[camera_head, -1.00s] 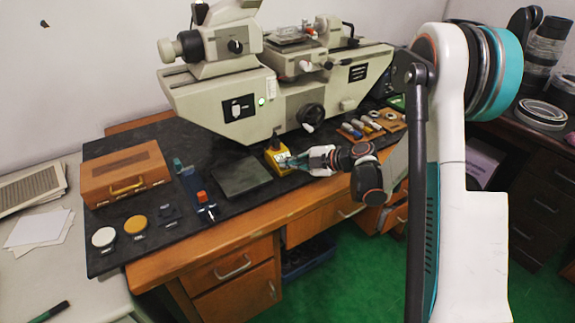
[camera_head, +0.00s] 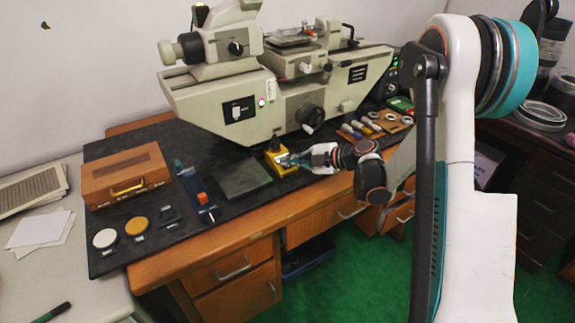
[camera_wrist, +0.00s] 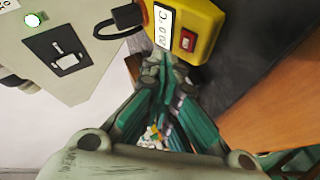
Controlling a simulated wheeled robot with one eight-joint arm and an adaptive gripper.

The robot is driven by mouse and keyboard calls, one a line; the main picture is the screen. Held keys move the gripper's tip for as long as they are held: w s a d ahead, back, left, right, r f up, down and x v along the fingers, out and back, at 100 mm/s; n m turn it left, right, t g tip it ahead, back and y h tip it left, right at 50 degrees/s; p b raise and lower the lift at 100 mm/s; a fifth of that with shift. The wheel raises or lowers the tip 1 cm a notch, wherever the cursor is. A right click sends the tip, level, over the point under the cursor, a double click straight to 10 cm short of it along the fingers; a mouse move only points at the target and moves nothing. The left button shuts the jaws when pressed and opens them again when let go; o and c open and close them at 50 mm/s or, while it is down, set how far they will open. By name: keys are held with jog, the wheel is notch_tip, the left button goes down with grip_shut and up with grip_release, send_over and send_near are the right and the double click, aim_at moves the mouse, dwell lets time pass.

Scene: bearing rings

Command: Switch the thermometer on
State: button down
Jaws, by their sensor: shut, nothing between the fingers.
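The thermometer is a yellow box (camera_head: 283,168) on the black mat near the bench's front edge. In the wrist view, the yellow box (camera_wrist: 200,25) has a white display with dark characters ending in °C, and a red rocker switch (camera_wrist: 187,40) beside it. My gripper (camera_head: 288,160) is at the thermometer in the head view, partly covering it. In the wrist view, the fingers of my gripper (camera_wrist: 166,68) are shut and empty, their tips just short of the box near the switch. I cannot tell whether they touch it.
The large beige measuring machine (camera_head: 210,95) stands right behind, with a lit green lamp (camera_head: 262,103). A dark plate (camera_head: 243,178) lies left of the thermometer.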

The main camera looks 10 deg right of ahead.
jog(key=r, duration=0.1)
jog(key=s+r+p, duration=0.1)
jog(key=r, duration=0.1)
jog(key=s+r+p, duration=0.1)
jog(key=shift+s+d+r, duration=0.1)
jog(key=shift+d+r, duration=0.15)
jog(key=shift+d, duration=0.1)
